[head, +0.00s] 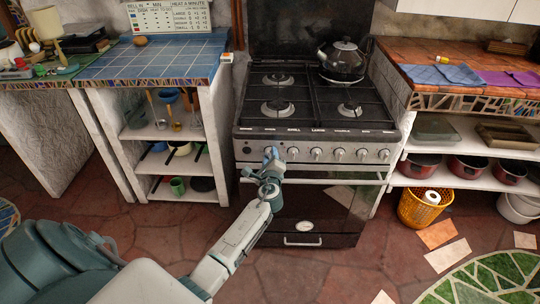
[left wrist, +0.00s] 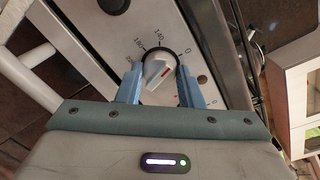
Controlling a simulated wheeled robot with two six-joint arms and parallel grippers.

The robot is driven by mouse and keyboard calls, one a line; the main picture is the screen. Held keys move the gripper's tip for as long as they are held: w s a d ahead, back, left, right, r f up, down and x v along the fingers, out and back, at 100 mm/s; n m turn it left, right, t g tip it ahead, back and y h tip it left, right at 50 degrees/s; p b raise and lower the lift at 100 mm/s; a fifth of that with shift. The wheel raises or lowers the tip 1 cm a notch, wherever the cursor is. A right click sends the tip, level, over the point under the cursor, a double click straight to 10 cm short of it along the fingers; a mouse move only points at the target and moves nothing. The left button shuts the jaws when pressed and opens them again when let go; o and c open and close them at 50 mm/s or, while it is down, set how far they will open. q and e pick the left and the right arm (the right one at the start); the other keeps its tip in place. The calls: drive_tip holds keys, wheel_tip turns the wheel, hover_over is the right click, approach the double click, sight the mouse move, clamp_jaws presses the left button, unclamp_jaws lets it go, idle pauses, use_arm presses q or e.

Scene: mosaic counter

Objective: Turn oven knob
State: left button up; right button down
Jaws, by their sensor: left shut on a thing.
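The oven knob (left wrist: 158,74) is a pale knob with a red mark and a printed dial around it, on the stove's front panel. In the left wrist view, the two blue fingers of my left gripper (left wrist: 161,88) stand on either side of it and are shut on it. In the head view, my left gripper (head: 270,157) is at the left end of the row of knobs and hides the oven knob. The stove (head: 303,128) has several more knobs to the right of my gripper. My right gripper is not in view.
A horizontal oven handle (head: 335,181) runs just below the knobs. A black kettle (head: 343,62) stands on the back right burner. A yellow basket (head: 420,211) stands on the floor to the right. Shelves flank the stove. Floor in front is mostly open.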

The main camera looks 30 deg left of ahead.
use_arm(q)
drive_tip(key=shift+f+m+p, duration=0.1)
drive_tip(key=shift+m+p, duration=0.4)
drive_tip(key=shift+m, duration=1.3)
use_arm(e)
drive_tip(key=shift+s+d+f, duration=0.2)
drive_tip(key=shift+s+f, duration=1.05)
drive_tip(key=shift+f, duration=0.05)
use_arm(q)
drive_tip(key=o, duration=1)
drive_tip(key=shift+v, duration=5.45)
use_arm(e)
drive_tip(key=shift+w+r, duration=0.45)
